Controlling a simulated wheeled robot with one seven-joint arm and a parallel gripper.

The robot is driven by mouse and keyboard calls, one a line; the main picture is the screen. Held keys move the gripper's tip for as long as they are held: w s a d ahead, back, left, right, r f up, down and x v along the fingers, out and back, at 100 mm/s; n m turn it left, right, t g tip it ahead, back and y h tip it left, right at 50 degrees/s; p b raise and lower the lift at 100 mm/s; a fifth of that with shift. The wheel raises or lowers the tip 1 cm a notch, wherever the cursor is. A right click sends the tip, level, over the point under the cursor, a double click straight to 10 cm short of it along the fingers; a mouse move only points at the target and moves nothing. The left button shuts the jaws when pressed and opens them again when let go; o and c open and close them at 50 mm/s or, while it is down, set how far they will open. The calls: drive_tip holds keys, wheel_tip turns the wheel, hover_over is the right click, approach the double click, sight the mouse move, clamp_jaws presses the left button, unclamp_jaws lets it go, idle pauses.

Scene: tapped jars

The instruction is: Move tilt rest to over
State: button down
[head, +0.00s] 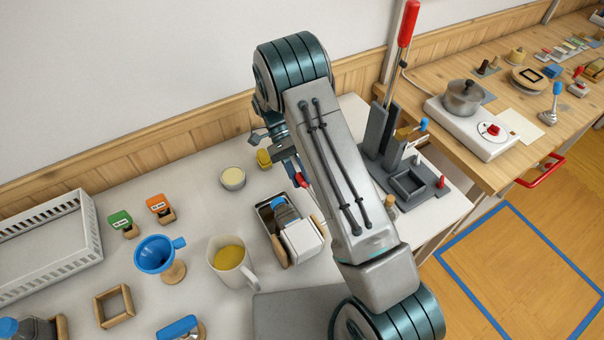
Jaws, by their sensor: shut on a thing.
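My gripper (299,180) is beside my forearm, which partly hides it. Its jaws are shut at a small red handle, and the contact is mostly hidden. The handle seems to belong to a wooden-sided rest (317,222), which I take for the tilt rest; their link is not clear. A pale block-like part (303,240) stands at its front. A grey jar with a blue cap (280,205) lies in or beside a metal-rimmed tray (262,212) just left of it. My arm covers the rest's right side, so its exact tilt cannot be told.
A mug of yellow liquid (230,255) and a blue funnel on a stand (157,254) are at left. A cream-topped tub (232,177) stands behind. A white basket (45,245) is at far left. A grey fixture (408,184) stands right of my arm.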

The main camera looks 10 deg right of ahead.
drive_tip(key=shift+s+a+f, duration=0.1)
drive_tip(key=shift+f, duration=0.55)
drive_tip(key=c, duration=1.3)
unclamp_jaws()
drive_tip(key=shift+c, duration=0.2)
drive_tip(key=shift+o, duration=0.7)
drive_tip(key=shift+r, duration=0.1)
drive_tip(key=shift+w+r, duration=0.1)
drive_tip(key=shift+w, duration=0.1)
drive_tip(key=shift+r, duration=0.1)
drive_tip(key=shift+w+r, duration=0.15)
drive_tip(key=shift+w, duration=0.1)
drive_tip(key=p+v, duration=0.3)
drive_tip(key=v, duration=1)
drive_tip(key=shift+a, duration=0.1)
